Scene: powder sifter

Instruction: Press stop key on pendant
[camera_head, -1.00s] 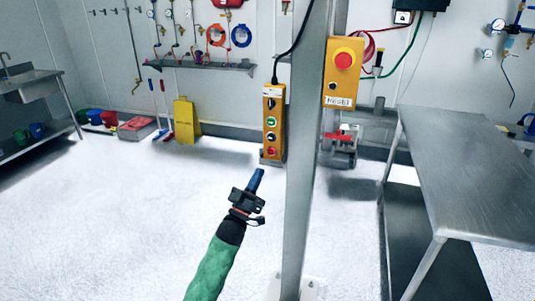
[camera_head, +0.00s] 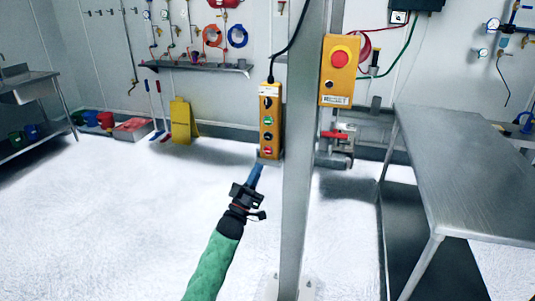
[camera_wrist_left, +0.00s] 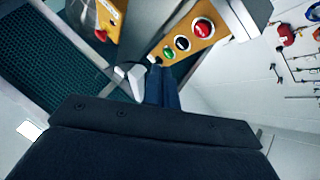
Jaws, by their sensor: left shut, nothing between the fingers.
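The orange pendant (camera_head: 269,125) hangs upright on a black cable beside the grey post in the head view. Its face has a black selector at the top, a green key (camera_head: 268,120), a black key (camera_head: 268,136) and a red key (camera_head: 267,151) lowest. My left gripper (camera_head: 258,167) is shut and empty, its blue fingers just below the pendant's lower end. The pendant (camera_wrist_left: 190,40) also shows in the left wrist view, with the red key (camera_wrist_left: 203,28) clear of the fingers (camera_wrist_left: 160,88). I cannot tell whether the fingertips touch the pendant. My right gripper is out of view.
A grey post (camera_head: 301,170) stands just right of the pendant. An orange box with a red emergency button (camera_head: 340,59) is mounted on it. A steel table (camera_head: 470,170) stands at the right. The floor left of my arm is clear.

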